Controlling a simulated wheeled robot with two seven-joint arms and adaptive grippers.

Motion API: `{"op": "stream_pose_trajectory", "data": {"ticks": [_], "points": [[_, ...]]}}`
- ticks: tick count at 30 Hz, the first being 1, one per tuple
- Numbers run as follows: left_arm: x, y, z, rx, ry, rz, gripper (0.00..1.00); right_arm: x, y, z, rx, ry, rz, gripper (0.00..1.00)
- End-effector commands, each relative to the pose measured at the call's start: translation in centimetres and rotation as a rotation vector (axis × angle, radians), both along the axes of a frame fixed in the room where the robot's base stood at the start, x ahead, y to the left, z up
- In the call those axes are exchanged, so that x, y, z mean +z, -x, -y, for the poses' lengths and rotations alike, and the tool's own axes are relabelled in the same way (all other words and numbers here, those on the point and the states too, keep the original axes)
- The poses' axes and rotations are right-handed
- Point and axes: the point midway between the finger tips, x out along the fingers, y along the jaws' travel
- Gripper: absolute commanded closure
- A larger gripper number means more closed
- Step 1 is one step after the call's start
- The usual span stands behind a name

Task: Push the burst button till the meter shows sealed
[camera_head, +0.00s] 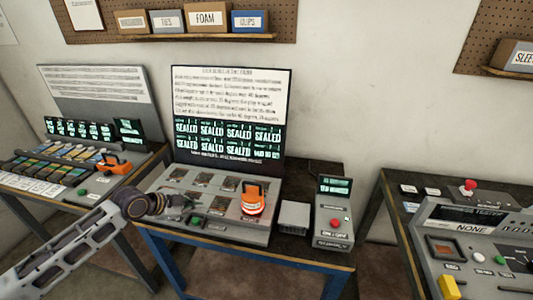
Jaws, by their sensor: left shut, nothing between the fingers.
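The middle console (222,228) has an upright screen (226,138) with two rows of green readouts. Most of them read SEALED; the bottom-right one reads differently and is too small to make out. A green button (196,221) sits on the console's front edge. A grey box to the right has a red button (335,221) and a small lit display (335,185) whose text I cannot read. I cannot tell which button is labelled burst. My left gripper (190,206) is shut and empty, just above and left of the green button, apparently apart from it. My right gripper is out of view.
An orange device (253,198) stands on the console's right part. A small grey box (294,217) sits beside the console. The left table holds a bench with another orange device (113,165). The right table carries a tester (470,228) reading NONE.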

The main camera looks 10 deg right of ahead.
Motion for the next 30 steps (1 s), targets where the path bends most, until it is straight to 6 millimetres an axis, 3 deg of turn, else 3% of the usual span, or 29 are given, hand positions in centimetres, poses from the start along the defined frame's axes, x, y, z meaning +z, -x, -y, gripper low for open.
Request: {"op": "stream_pose_trajectory", "data": {"ticks": [15, 30], "points": [[2.7, 0.0, 0.0, 0.000, 0.000, 0.000, 1.00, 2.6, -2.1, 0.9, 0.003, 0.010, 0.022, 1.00], [2.6, 0.0, 0.0, 0.000, 0.000, 0.000, 1.00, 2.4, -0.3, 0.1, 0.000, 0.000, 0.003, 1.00]]}}
